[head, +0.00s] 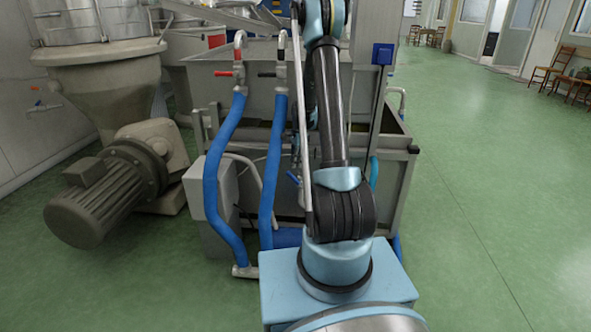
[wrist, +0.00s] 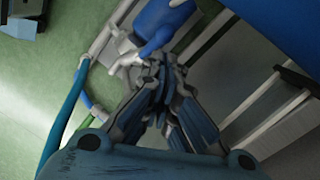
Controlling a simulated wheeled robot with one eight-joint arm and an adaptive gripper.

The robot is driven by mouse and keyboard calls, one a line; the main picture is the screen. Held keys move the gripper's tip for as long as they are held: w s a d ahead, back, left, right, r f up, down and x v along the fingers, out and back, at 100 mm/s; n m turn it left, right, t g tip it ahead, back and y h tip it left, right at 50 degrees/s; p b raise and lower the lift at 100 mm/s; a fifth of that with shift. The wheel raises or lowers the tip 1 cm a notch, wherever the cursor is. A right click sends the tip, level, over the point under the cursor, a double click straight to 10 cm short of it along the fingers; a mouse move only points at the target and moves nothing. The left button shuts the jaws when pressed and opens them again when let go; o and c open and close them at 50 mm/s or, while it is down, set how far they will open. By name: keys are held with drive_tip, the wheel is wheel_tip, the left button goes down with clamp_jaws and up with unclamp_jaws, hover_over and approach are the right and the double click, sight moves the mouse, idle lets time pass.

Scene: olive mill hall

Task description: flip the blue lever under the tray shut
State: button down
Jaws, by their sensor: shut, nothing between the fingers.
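In the wrist view my gripper (wrist: 152,72) is shut and empty, its fingertips close together. A blue lever (wrist: 158,30) lies just beyond the tips, beside a pale metal valve fitting (wrist: 125,64). The tips overlap its near end in the picture; I cannot tell whether they touch. In the head view a small blue handle (head: 293,177) shows low by the steel frame, beside my arm, and seems to be the same lever. My arm hides much of that area, and I cannot make out my gripper there. The grey steel tray (head: 250,86) stands above.
Two blue hoses (head: 222,170) with red and black valve handles hang at the tray's left. A grey motor (head: 100,195) stands farther left. A teal hose (wrist: 66,115) runs near the valve in the wrist view. The green floor (head: 480,190) at right is clear.

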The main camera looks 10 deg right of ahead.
wheel_tip(320, 180, up, 9)
drive_tip(key=d, duration=0.1)
drive_tip(key=shift+w, duration=0.45)
drive_tip(key=d+n+t+y, duration=0.1)
drive_tip(key=n, duration=0.4)
drive_tip(key=s+d+n+t, duration=0.1)
drive_tip(key=d+n, duration=0.1)
drive_tip(key=n, duration=0.4)
drive_tip(key=d+n+t+y, duration=0.1)
drive_tip(key=d+n, duration=0.1)
drive_tip(key=n, duration=0.4)
drive_tip(key=shift+s+y, duration=0.3)
drive_tip(key=shift+s, duration=0.05)
drive_tip(key=shift+a, duration=0.1)
drive_tip(key=shift+f, duration=0.1)
